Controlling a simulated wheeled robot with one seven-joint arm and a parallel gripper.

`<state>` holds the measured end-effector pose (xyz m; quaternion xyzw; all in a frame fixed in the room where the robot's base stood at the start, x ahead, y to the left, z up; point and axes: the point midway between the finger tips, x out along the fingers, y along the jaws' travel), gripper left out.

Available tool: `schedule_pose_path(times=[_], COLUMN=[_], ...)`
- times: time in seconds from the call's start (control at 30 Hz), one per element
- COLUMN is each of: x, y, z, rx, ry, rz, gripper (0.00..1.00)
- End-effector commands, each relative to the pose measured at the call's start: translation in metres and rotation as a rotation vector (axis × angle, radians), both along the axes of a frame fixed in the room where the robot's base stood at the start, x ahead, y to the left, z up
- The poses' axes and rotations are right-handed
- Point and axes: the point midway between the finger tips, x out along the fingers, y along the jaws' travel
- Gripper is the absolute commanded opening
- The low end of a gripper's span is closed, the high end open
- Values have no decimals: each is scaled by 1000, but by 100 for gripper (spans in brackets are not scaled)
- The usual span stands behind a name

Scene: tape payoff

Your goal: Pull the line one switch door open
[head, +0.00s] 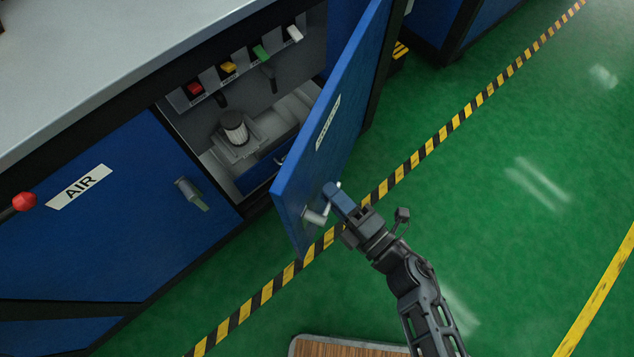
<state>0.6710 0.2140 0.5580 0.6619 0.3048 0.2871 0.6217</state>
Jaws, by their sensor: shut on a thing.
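The blue switch door (337,130) stands swung well out from the cabinet, hinged on its right side. A white label on its outer face is too oblique to read. My gripper (330,198) is at the door's lower front part, shut on its pale metal handle (316,215). The fingers partly hide the handle. Behind the door the grey compartment is exposed, with red (194,89), yellow (228,68), green (260,52) and white (294,33) switches along its upper panel.
A shut blue door labelled AIR (110,215) with its own handle (191,194) is to the left. A red knob (25,201) sits at the far left. A grey worktop (110,60) lies above. Green floor at right is clear, crossed by striped tape (440,134). A wooden board (345,347) lies at the bottom.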

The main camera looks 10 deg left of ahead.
Motion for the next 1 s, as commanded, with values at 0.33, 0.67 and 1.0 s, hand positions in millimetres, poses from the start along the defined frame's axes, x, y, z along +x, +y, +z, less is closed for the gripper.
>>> schedule_pose_path(times=[0.33, 0.67, 1.0], x=[0, 0, -25], y=[-1, 0, -29], z=[-3, -1, -2], rx=[-3, -1, -1], ry=[3, 2, 4], rz=[-3, -1, -1], gripper=[30, 43, 43])
